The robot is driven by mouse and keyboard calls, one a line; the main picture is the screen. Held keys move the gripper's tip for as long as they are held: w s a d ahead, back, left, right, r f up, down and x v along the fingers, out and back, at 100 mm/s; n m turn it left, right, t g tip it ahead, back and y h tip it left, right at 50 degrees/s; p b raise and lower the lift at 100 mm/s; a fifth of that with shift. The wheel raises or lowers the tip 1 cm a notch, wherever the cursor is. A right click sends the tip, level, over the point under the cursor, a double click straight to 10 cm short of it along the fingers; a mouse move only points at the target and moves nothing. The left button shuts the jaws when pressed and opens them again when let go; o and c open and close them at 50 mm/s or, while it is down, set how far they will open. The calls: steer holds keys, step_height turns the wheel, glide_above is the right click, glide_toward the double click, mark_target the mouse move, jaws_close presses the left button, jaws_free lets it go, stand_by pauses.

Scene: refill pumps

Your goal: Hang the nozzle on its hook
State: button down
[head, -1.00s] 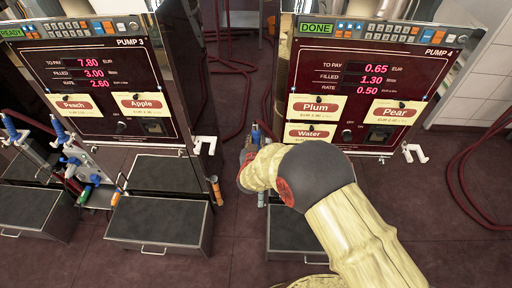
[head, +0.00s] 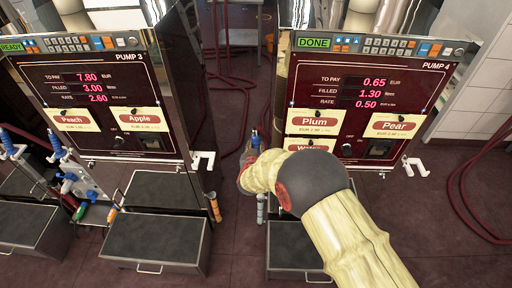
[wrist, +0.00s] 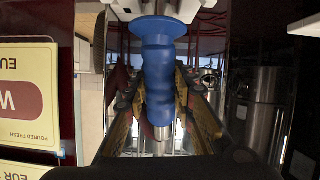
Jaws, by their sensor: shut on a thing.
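The nozzle (wrist: 157,65) has a blue ribbed handle and fills the middle of the wrist view. My gripper (wrist: 160,97) is shut on the handle, one finger on each side. In the head view only a bit of the nozzle's blue end (head: 255,140) shows beside my arm, at the left side of pump 4 (head: 375,100). My arm covers the gripper and most of the nozzle there. A white hook (head: 416,166) on pump 4's right side looks empty. Another white hook (head: 203,160) is on pump 3's right side. Any hook behind my arm is hidden.
Pump 3 (head: 90,90) stands to the left, with several nozzles and hoses at its left side. Dark step boxes (head: 158,228) stand below the pumps. A red hose (head: 465,205) lies on the floor at right. Open floor separates the two pumps.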

steer(key=shift+f, duration=0.1)
steer(key=shift+f+b, duration=0.85)
steer(key=shift+f, duration=0.25)
steer(key=c, duration=1.4)
jaws_free()
steer(key=v, duration=1.2)
steer(key=shift+r, duration=0.1)
